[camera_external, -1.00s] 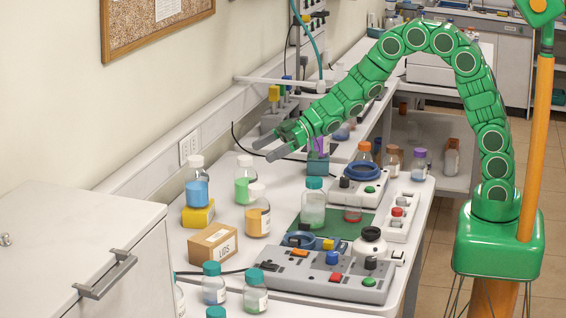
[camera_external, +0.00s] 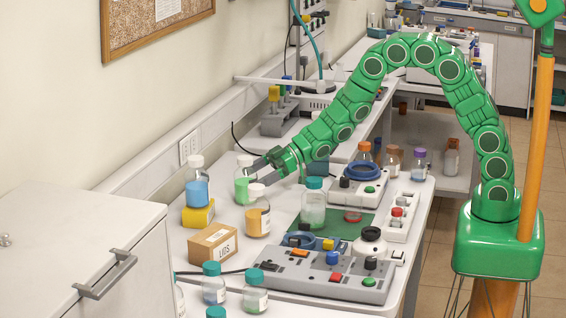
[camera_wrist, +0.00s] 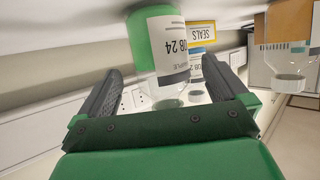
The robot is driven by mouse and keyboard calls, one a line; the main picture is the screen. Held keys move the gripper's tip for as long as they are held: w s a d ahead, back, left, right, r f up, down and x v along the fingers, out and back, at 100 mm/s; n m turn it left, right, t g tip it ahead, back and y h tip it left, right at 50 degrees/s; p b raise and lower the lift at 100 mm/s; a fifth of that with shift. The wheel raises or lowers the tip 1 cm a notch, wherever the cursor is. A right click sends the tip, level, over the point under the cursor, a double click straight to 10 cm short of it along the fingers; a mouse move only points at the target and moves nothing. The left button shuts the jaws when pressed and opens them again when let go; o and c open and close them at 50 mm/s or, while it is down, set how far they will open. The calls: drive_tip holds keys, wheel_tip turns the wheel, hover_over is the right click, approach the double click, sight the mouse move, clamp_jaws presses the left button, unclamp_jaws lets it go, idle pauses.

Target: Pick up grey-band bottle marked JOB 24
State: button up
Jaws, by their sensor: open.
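The bottle with green contents (camera_external: 241,187) stands upright on the bench, partly hidden by my gripper (camera_external: 260,172). In the wrist view, which is upside down, this bottle (camera_wrist: 170,45) has a white label reading 24, with the letters before it partly cut off. Its clear upper part shows lower in that picture.
A blue-filled bottle (camera_external: 197,188) stands on a yellow box (camera_external: 198,215) to the left. An orange-filled bottle (camera_external: 257,215) stands close in front of my gripper. A cardboard box (camera_external: 212,244) is nearer the front. A teal-capped bottle (camera_external: 313,208) stands right on a green mat.

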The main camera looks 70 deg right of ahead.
sight(245, 178)
drive_tip(key=shift+x, duration=2.15)
drive_tip(key=shift+c, duration=0.2)
drive_tip(key=c, duration=1.3)
drive_tip(key=shift+r, duration=0.1)
drive_tip(key=shift+r, duration=0.7)
drive_tip(key=s+d+r, duration=0.3)
drive_tip(key=s+r, duration=0.8)
drive_tip(key=s, duration=0.2)
drive_tip(key=shift+s+d+r, duration=0.2)
drive_tip(key=shift+s+r, duration=0.05)
drive_tip(key=shift+r, duration=0.05)
